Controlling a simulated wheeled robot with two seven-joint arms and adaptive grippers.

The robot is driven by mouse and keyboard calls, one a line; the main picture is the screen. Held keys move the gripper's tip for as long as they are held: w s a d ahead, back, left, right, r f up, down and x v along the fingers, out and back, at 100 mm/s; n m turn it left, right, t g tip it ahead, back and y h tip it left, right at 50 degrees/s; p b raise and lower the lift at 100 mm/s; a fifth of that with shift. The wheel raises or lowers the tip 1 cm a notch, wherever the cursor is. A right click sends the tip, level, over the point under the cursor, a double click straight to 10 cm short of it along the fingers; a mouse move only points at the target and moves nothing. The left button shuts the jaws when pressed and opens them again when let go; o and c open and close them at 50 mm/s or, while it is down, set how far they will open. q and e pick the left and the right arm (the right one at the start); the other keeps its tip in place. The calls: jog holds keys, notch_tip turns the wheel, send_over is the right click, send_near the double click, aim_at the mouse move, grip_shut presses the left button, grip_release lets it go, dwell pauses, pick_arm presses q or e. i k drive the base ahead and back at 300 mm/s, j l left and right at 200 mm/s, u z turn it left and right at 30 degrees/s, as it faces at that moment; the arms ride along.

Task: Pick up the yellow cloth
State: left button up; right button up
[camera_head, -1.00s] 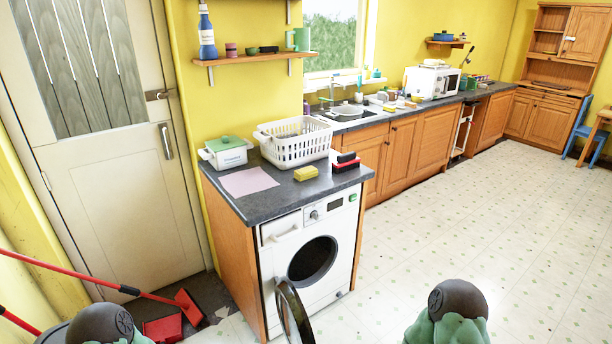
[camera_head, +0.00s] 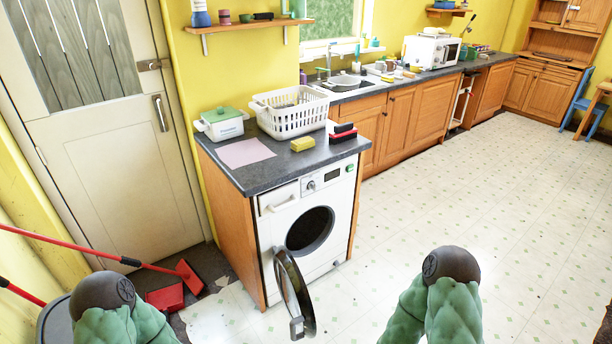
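A small yellow block-shaped piece (camera_head: 302,144) lies on the dark worktop above the washing machine, near its front edge. It is the only loose yellow item I make out there; whether it is a folded cloth or a sponge I cannot tell. A flat pink cloth (camera_head: 244,153) lies to its left, apart from it. Only green and dark links of my two arms show at the bottom of the view. Neither gripper is in view, so nothing shows of what they hold.
A white basket (camera_head: 290,119), a green-lidded white container (camera_head: 222,126) and a black-and-red brush-like item (camera_head: 343,135) stand on the worktop (camera_head: 262,177). The washing machine door (camera_head: 295,290) hangs open toward me. A red broom and dustpan (camera_head: 166,298) are lower left. Floor at right is clear.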

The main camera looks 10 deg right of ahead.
aim_at(297, 145)
jog(key=i+l, duration=1.35)
jog(key=i+l+u, duration=0.35)
jog(key=l, duration=0.25)
jog(key=i+l+u, duration=0.4)
jog(key=l, duration=0.25)
jog(key=i+l+u, duration=0.15)
jog(key=l, duration=0.2)
jog(key=k, duration=0.05)
